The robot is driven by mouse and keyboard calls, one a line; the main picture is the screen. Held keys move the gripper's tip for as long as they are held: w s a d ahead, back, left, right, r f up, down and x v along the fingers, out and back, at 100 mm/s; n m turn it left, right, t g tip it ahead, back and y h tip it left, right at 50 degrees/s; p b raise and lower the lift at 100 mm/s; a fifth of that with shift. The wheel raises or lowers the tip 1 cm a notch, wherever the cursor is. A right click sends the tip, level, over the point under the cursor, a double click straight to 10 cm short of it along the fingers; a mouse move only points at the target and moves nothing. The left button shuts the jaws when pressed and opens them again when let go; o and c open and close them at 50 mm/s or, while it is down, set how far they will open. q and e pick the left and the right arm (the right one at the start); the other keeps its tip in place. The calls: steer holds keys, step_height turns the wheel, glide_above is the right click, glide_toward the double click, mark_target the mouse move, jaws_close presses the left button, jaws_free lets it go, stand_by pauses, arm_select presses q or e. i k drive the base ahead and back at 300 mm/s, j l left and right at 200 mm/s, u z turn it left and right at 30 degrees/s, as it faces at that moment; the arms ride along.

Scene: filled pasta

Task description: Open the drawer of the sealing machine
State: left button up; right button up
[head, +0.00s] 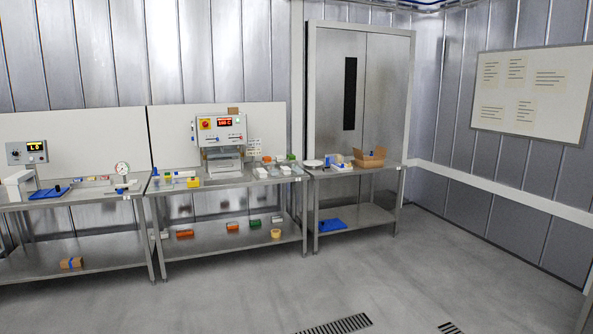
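The sealing machine (219,134) stands on the middle steel table, against its white back panel. It has a white front panel with a red display, a yellow-and-red button and several small controls. Its drawer (223,165) appears as a pale, low part under the head; from this distance I cannot tell whether it is open or shut. Neither of my grippers shows in the head view. The machine is well away across the floor.
The middle table (228,184) carries small items on both sides of the machine. A left table (100,196) and a right table (378,175) with an open cardboard box (369,158) flank it. The grey floor (255,292) in front is clear, with drain grates (336,324).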

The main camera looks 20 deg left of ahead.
mark_target(224, 164)
steer(key=i+j+u, duration=0.7)
steer(key=i, duration=0.2)
steer(key=i+j+u, duration=0.35)
steer(key=i+u, duration=0.35)
steer(key=i, duration=2.05)
steer(key=i+z, duration=0.45)
steer(key=i+j+z, duration=0.9)
steer(key=i, duration=0.15)
steer(key=i+j+z, duration=0.45)
steer(key=k, duration=0.05)
